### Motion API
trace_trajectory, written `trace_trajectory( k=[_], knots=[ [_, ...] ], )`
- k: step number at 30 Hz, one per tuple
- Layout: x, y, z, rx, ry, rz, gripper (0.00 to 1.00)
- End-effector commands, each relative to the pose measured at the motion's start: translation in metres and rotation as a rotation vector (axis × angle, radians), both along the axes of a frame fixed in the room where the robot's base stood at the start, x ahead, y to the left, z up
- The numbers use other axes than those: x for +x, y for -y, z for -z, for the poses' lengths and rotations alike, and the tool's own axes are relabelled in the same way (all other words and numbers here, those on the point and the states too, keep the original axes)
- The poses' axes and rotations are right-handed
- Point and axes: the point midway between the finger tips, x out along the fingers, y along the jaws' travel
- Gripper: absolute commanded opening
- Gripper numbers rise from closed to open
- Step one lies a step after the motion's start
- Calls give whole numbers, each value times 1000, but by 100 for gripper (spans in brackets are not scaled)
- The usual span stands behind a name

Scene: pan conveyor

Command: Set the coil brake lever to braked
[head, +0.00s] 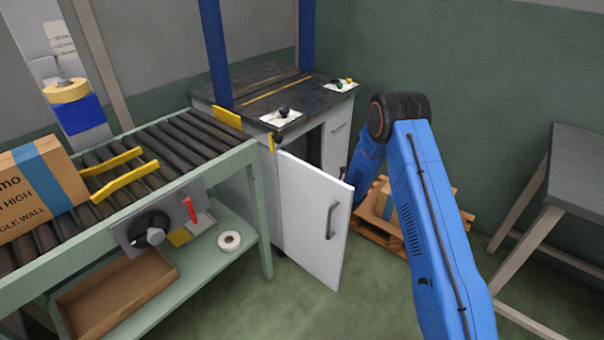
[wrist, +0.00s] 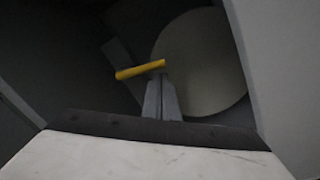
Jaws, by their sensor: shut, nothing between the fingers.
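A yellow lever, seemingly the coil brake lever (wrist: 138,70), shows in the wrist view inside a dark cabinet space. It lies nearly level, its right end a little higher, in front of a large pale round coil (wrist: 205,62). My gripper (wrist: 162,80) is shut and empty, with its fingertips just below the lever's right end. I cannot tell whether they touch it. In the head view the cabinet (head: 262,190) has its door (head: 312,222) open; the lever, coil and my gripper are hidden there behind the door and my arm.
The open door stands out into the room left of my arm. A pallet with a box (head: 385,205) lies behind my arm. A roller conveyor (head: 150,165) with a red-handled lever (head: 190,208) stands left, a grey table (head: 575,170) right. Cabinet walls close in around my gripper.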

Motion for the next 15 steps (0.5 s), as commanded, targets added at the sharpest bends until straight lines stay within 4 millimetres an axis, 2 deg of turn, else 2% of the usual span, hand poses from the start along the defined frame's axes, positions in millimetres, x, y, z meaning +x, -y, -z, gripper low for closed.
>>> trace_trajectory(
  k=[15],
  knots=[
    [3,2,-7,2,1,0,0]
  ],
)
